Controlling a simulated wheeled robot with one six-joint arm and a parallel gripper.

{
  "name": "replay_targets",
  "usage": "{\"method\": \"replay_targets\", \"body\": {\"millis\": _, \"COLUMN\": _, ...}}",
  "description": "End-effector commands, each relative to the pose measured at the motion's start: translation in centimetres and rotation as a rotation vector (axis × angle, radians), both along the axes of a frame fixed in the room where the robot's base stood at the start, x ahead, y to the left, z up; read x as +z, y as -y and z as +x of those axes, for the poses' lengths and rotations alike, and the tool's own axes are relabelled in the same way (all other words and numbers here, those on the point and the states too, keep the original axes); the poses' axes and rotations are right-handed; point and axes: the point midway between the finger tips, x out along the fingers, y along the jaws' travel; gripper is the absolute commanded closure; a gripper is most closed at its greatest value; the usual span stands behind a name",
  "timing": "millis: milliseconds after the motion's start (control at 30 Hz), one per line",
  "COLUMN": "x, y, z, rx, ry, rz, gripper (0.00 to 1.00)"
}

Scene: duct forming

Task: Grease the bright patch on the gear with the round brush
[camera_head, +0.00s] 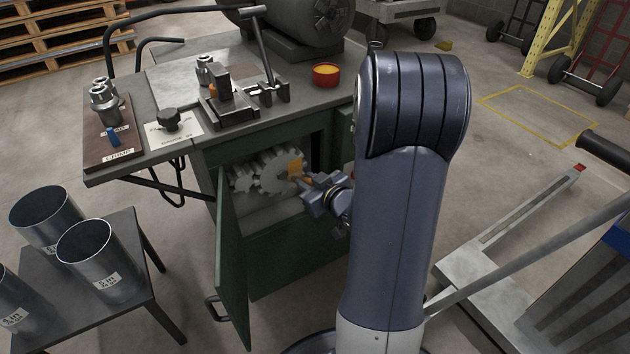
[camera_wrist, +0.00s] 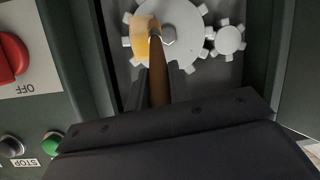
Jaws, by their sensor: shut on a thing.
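The large grey gear (camera_head: 268,176) sits inside the open green cabinet, and it also shows in the wrist view (camera_wrist: 178,18). The bright patch (camera_head: 295,168) is an orange-yellow area on the gear's right side in the head view; in the wrist view the patch (camera_wrist: 143,40) is at the gear's left. My gripper (camera_head: 316,184) is at the cabinet opening, shut on the round brush (camera_wrist: 158,78), whose brown handle points at the gear. The brush's far end overlaps the patch's edge in the wrist view. I cannot tell whether the bristles touch it.
The cabinet door (camera_head: 232,262) stands open at the left. A smaller gear (camera_wrist: 229,40) is beside the large one. A red switch (camera_wrist: 10,56) and a green button (camera_wrist: 52,142) are on the panel. A red pot with yellow contents (camera_head: 326,75) stands on the bench top.

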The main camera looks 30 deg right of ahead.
Motion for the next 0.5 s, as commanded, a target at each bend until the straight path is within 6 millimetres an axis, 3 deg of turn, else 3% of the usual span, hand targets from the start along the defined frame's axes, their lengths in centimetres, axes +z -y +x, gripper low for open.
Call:
{"method": "replay_targets", "body": {"millis": 300, "x": 0.1, "y": -0.1, "z": 0.0, "rx": 0.001, "ry": 0.002, "rz": -0.001, "gripper": 1.00}}
{"method": "replay_targets", "body": {"millis": 500, "x": 0.1, "y": 0.1, "z": -1.7, "rx": -0.003, "ry": 0.001, "rz": 0.000, "gripper": 1.00}}
